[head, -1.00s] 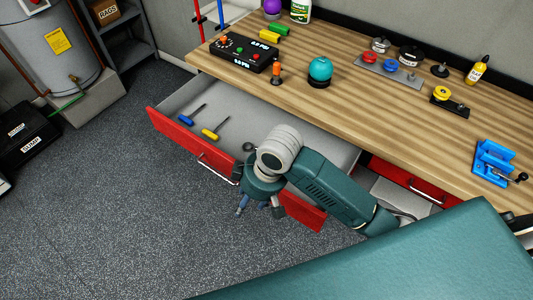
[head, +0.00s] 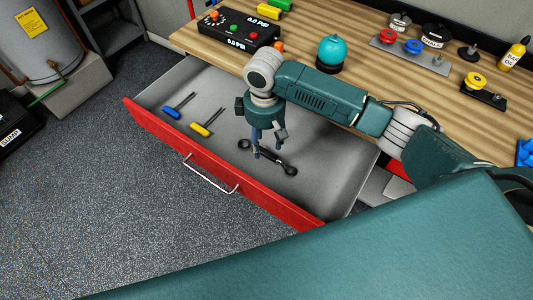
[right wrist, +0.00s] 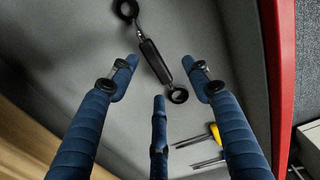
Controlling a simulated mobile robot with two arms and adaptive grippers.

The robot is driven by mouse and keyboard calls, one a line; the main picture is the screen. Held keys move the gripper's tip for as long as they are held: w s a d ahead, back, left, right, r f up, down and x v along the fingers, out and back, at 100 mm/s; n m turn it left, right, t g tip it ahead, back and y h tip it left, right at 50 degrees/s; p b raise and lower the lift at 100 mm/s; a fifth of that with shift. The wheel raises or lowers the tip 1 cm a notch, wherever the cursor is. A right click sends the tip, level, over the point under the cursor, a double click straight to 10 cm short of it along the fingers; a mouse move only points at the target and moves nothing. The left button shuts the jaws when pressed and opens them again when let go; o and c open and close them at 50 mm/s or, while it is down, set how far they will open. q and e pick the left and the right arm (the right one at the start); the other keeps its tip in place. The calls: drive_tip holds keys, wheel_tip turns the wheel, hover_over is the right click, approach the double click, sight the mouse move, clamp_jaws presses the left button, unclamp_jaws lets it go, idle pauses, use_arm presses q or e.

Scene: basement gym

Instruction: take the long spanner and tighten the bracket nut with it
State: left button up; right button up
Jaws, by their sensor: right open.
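The long spanner, dark with a ring at each end (head: 285,167), lies on the floor of the open red-fronted drawer (head: 335,190). My right gripper (head: 268,150) is open and points down above it. In the right wrist view the spanner (right wrist: 155,61) lies slantwise beyond the spread blue fingers (right wrist: 160,78), with nothing between them; a gap to it seems to remain, but its size is unclear. I cannot make out the bracket nut for certain among the fittings on the bench. My left gripper is not in view.
A blue-handled screwdriver (head: 173,112) and a yellow-handled one (head: 201,129) lie left of the spanner. The drawer's red front (head: 225,168) and side walls stand around it. The wooden bench (head: 365,85) overhangs the back, bearing a turquoise ball (head: 331,49) and several knobbed fittings.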

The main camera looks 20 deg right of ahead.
sight(267, 150)
drive_tip(key=shift+f, duration=0.5)
drive_tip(key=shift+w+d+f, duration=0.1)
drive_tip(key=shift+w+f, duration=0.1)
drive_tip(key=shift+f, duration=0.1)
drive_tip(key=f, duration=0.4)
drive_tip(key=shift+w+d+f+p, duration=0.1)
drive_tip(key=shift+d+f+p, duration=0.1)
drive_tip(key=shift+d+p, duration=0.15)
drive_tip(key=shift+f, duration=0.3)
drive_tip(key=shift+c, duration=0.8)
drive_tip(key=c, duration=0.9)
clamp_jaws()
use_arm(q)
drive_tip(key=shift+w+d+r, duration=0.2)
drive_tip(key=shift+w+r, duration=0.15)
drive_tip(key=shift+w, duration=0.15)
